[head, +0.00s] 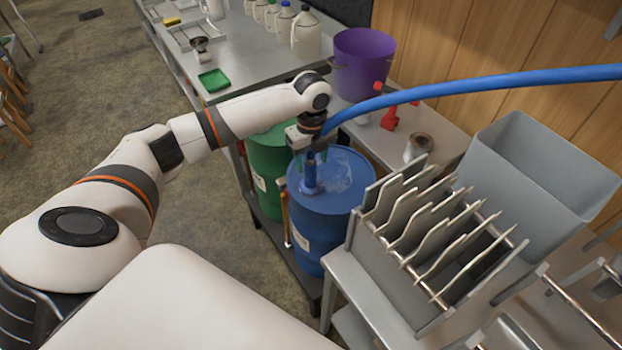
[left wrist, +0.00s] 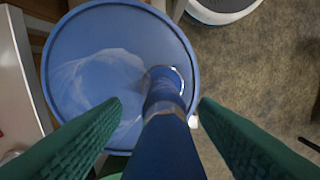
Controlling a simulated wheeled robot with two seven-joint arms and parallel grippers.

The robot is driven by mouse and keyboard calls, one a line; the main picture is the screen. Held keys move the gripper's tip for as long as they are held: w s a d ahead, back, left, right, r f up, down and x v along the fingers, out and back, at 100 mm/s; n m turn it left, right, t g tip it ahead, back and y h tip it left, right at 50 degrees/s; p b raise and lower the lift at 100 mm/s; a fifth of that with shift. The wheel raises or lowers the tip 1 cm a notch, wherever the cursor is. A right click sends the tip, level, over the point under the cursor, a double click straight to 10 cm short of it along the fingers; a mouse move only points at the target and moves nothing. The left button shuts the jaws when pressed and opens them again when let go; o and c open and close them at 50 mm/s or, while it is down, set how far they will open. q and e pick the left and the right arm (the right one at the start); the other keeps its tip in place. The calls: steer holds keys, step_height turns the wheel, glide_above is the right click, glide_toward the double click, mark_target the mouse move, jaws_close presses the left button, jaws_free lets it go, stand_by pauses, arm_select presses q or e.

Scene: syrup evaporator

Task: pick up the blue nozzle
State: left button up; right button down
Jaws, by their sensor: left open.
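The blue nozzle (head: 311,178) stands on the lid of the blue drum (head: 349,208), joined to the thick blue hose (head: 480,86) that arcs in from the right. My left gripper (head: 310,153) is over the drum at the nozzle's top. In the left wrist view the nozzle (left wrist: 164,92) lies between the two green fingers of my left gripper (left wrist: 160,104), which are open with gaps on both sides. The hose runs between them toward the camera. Contact is not visible. My right gripper is out of view.
A green drum (head: 266,160) stands beside the blue one. A rack of grey plates (head: 430,225) and a grey bin (head: 540,170) are close on the right. A purple bucket (head: 363,62) and white jugs (head: 305,33) stand behind.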

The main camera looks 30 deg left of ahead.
mark_target(311, 170)
arm_select(q)
step_height(311, 170, down, 4)
steer(key=shift+s+a+r, duration=0.1)
steer(key=shift+s+a, duration=0.05)
steer(key=shift+f, duration=0.3)
jaws_close()
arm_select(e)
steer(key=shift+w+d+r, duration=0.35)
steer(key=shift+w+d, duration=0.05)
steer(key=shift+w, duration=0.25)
